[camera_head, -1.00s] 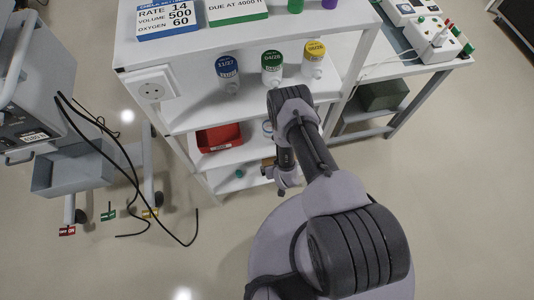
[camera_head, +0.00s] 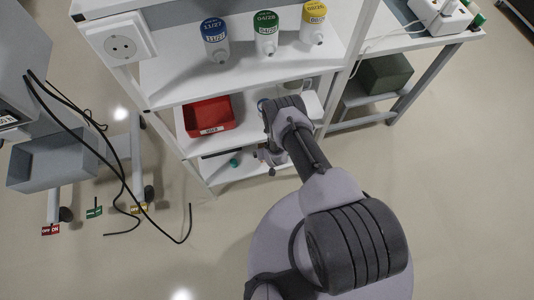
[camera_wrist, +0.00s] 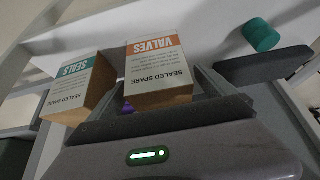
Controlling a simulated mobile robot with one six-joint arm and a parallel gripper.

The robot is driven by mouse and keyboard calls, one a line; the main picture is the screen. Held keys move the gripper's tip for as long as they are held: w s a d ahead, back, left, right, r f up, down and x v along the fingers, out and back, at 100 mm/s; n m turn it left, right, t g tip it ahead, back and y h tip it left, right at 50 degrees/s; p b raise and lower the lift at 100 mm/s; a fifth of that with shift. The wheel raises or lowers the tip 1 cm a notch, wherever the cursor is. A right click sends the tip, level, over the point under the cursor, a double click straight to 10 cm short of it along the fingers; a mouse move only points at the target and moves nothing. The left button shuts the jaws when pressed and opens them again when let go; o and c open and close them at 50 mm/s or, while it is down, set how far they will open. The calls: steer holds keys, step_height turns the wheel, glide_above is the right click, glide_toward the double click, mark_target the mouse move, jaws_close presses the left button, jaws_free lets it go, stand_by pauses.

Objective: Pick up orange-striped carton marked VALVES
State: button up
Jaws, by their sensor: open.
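The orange-striped VALVES carton (camera_wrist: 158,72) stands in the middle of the wrist view, just beyond the dark front edge of my gripper (camera_wrist: 160,118). Its lower part is close to that edge, and I cannot tell whether they touch. A teal-striped SEALS carton (camera_wrist: 80,88) stands close to its left. My gripper is open with nothing seen held in it. In the head view my gripper (camera_head: 272,156) is at the lower shelves, partly hidden by my arm, and the VALVES carton cannot be made out there.
A teal cylinder (camera_wrist: 261,34) and a dark flat item (camera_wrist: 263,65) lie to the right in the wrist view. The white shelf unit (camera_head: 165,88) holds a red bin (camera_head: 208,116) and several capped bottles above. Cables hang at left; floor at right is clear.

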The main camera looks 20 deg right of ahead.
steer(key=c, duration=1.6)
